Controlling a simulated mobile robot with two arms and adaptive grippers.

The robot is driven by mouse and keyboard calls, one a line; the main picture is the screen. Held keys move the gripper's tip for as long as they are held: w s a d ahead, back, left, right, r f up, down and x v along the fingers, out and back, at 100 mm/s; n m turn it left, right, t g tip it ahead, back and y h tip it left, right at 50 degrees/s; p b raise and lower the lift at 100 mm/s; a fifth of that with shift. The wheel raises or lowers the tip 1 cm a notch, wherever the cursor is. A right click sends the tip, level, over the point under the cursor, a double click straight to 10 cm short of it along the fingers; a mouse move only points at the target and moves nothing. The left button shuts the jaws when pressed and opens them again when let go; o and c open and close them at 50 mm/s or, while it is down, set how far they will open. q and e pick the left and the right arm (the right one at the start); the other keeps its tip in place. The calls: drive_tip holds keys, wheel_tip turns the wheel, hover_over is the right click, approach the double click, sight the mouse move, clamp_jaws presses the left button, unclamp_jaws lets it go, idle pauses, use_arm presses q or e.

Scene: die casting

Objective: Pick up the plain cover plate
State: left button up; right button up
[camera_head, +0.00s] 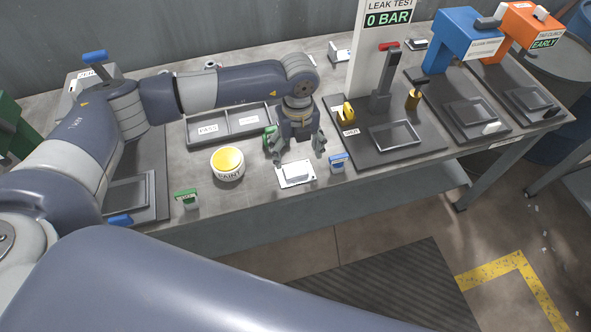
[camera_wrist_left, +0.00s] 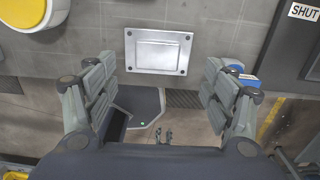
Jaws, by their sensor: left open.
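The plain cover plate (camera_head: 295,174) is a pale metal plate with a raised rectangular middle and holes at its corners. It lies flat near the front edge of the bench, and it also shows in the left wrist view (camera_wrist_left: 157,52). My left gripper (camera_head: 298,150) is open and empty, pointing down just behind and above the plate. In the left wrist view its fingers (camera_wrist_left: 160,78) stand wide apart, with the plate ahead between their tips, apparently not touched.
A yellow paint tin (camera_head: 228,164) stands left of the plate. A blue-topped block (camera_head: 338,162) stands close on its right, and a green-topped block (camera_head: 187,198) farther left. A grey two-part tray (camera_head: 230,122) lies behind. The leak test station (camera_head: 385,141) is at right.

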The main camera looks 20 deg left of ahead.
sight(296, 170)
use_arm(q)
drive_tip(key=shift+f, duration=0.8)
drive_tip(key=shift+s+f+p, duration=0.1)
drive_tip(key=shift+f+p, duration=0.2)
drive_tip(key=shift+p, duration=0.05)
wheel_tip(296, 170, down, 4)
drive_tip(key=shift+s+a+r+p, duration=0.1)
drive_tip(key=shift+a+r+p, duration=0.1)
drive_tip(key=shift+p, duration=0.55)
drive_tip(key=shift+f, duration=0.55)
drive_tip(key=shift+r, duration=0.1)
drive_tip(key=c, duration=1.6)
drive_tip(key=shift+r, duration=0.15)
